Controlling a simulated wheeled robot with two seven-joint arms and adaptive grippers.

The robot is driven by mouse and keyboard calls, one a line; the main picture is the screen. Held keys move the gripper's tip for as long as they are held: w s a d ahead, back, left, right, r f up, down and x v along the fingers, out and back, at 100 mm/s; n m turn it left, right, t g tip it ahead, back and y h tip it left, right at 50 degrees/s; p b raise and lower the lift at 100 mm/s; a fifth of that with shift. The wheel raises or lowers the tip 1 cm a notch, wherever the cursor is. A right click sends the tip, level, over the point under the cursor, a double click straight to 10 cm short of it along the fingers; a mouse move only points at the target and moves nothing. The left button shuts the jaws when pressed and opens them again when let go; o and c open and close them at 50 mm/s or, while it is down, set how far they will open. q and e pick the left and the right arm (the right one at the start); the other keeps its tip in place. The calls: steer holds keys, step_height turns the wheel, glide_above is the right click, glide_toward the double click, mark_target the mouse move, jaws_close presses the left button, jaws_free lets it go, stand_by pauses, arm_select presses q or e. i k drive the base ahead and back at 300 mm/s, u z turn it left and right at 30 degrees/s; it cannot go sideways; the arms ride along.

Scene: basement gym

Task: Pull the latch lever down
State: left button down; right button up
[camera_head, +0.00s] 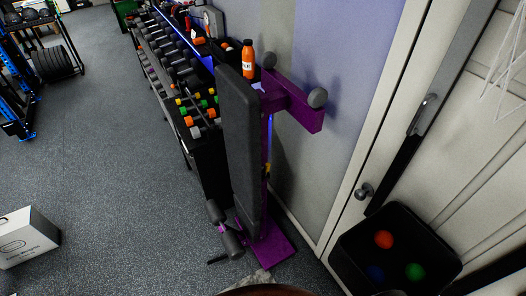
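A silver lever-like handle (422,114) sits on a long dark bar that runs at a slant across the white door area at the right. It looks like the latch lever, and it points up along the bar. A round metal knob (364,191) is lower down on the white door (385,130). Neither of my grippers shows in the head view, so nothing is seen touching the lever or the knob.
A purple bench frame (314,119) with a dark pad stands left of the door. Dumbbell racks line the wall. A white box (28,240) lies at lower left; grey floor between is clear.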

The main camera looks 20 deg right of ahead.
mark_target(267, 166)
steer(key=z, duration=0.35)
steer(key=i, duration=0.7)
steer(key=z, duration=0.8)
steer(key=i, duration=0.35)
steer(key=z, duration=0.3)
